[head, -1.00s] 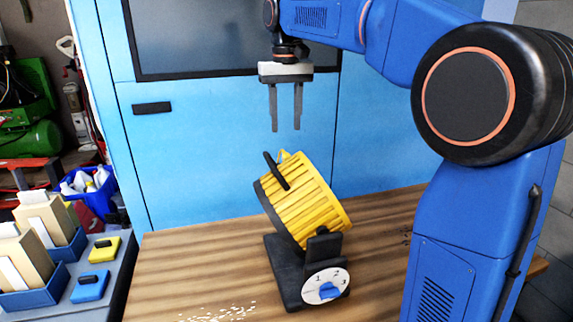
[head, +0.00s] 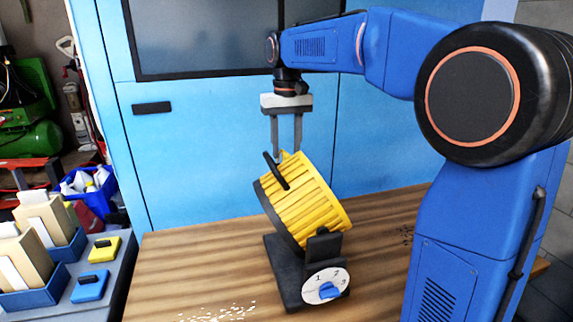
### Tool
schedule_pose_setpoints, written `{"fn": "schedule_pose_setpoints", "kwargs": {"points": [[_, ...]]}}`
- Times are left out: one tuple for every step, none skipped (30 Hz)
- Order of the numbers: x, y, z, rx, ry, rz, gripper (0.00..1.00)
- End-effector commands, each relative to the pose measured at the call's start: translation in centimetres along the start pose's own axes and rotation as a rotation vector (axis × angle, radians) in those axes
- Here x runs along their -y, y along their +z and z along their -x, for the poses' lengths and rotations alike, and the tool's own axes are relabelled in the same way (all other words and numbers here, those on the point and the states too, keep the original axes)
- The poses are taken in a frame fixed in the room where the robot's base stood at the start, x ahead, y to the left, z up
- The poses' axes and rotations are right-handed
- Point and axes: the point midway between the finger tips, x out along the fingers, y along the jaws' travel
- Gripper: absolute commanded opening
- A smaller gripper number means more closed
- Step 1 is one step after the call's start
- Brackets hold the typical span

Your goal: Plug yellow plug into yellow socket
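A yellow ribbed drum-shaped device (head: 305,203) sits tilted on a black stand on the wooden table. It has a black bar handle (head: 275,170) on its upper left. My gripper (head: 287,150) points straight down, its two fingers apart, with the tips beside the top of the drum near the handle. I cannot tell whether they touch it. A small yellow block with a black top (head: 103,249) lies on the grey surface at left, and a similar blue block (head: 90,287) lies in front of it. I cannot make out a clear plug or socket.
A white dial with numbers and a blue knob (head: 328,291) is on the stand's front. White bits (head: 225,312) lie on the wooden table (head: 190,265). Blue trays with cardboard boxes (head: 30,270) stand at far left. A blue cabinet (head: 215,150) rises behind. The table's left part is mostly clear.

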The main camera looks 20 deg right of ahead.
Motion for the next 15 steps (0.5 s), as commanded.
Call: {"fn": "schedule_pose_setpoints", "kwargs": {"points": [[-0.1, -0.1, -0.8, 0.002, 0.000, -0.001, 0.39], [-0.1, -0.1, -1.2, 0.003, 0.000, 0.000, 0.39], [-0.1, -0.1, -1.6, 0.002, 0.000, 0.000, 0.39], [-0.1, -0.2, -1.9, 0.001, 0.000, 0.000, 0.39], [-0.1, -0.1, -2.2, 0.001, 0.000, 0.000, 0.39], [-0.1, -0.1, -2.5, 0.001, 0.000, 0.000, 0.39], [-0.1, -0.1, -2.7, 0.001, 0.000, 0.000, 0.39], [-0.1, -0.1, -2.8, 0.001, 0.000, 0.000, 0.39], [-0.1, -0.1, -2.9, 0.000, 0.000, 0.000, 0.39], [-0.1, -0.2, -2.9, 0.000, 0.000, 0.000, 0.39], [-0.1, -0.2, -2.9, -0.001, 0.000, 0.000, 0.39], [-0.1, -0.2, -2.9, -0.001, 0.000, 0.000, 0.39], [-0.1, -0.2, -2.9, -0.001, 0.000, 0.000, 0.39], [-0.1, -0.2, -2.9, -0.001, 0.000, 0.000, 0.39], [-0.1, -0.2, -2.9, -0.001, 0.000, 0.000, 0.39]]}}
